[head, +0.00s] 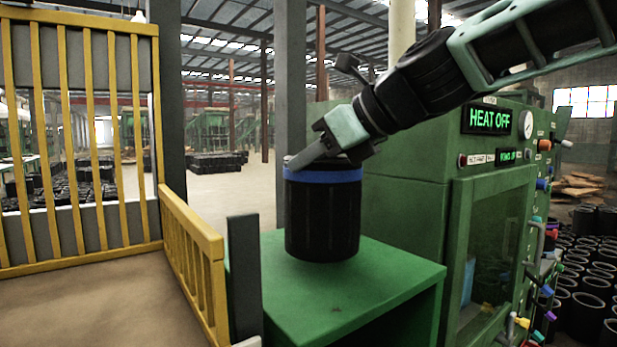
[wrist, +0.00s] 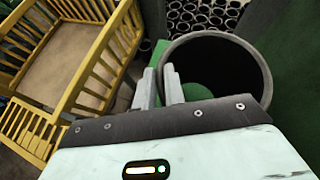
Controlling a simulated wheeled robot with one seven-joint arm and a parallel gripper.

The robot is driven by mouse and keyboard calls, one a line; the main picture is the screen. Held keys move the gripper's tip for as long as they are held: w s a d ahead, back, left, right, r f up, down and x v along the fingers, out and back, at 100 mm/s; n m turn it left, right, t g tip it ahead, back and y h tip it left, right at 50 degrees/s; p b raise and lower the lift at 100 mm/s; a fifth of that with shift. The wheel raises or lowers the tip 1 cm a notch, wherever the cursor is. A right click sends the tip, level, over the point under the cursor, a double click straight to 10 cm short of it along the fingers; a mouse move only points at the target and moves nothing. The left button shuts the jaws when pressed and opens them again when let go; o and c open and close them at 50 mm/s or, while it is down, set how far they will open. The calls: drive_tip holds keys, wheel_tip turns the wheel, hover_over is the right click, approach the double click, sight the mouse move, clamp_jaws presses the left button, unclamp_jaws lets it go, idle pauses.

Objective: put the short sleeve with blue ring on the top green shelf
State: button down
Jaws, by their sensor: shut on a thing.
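The short black sleeve with a blue ring (head: 322,215) is upright at the green shelf in the head view, its blue band near the top rim. My gripper (head: 318,158) is shut on the sleeve's upper rim, reaching in from the upper right. In the wrist view, my gripper's fingers (wrist: 160,88) pinch the left wall of the open sleeve (wrist: 262,70), one finger outside and one inside. The green shelf top (head: 400,272) lies below the sleeve. I cannot tell whether the sleeve's bottom touches it or hangs just above.
A green machine (head: 405,200) with a "HEAT OFF" display (head: 487,119) stands directly right of the sleeve. A yellow railing (head: 190,250) and a dark post (head: 243,280) stand left of the shelf. Many black sleeves (head: 590,285) stand on the floor at right.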

drive_tip(key=shift+f, duration=1.05)
drive_tip(key=c, duration=1.5)
unclamp_jaws()
drive_tip(key=b+v, duration=0.1)
drive_tip(key=v, duration=1.1)
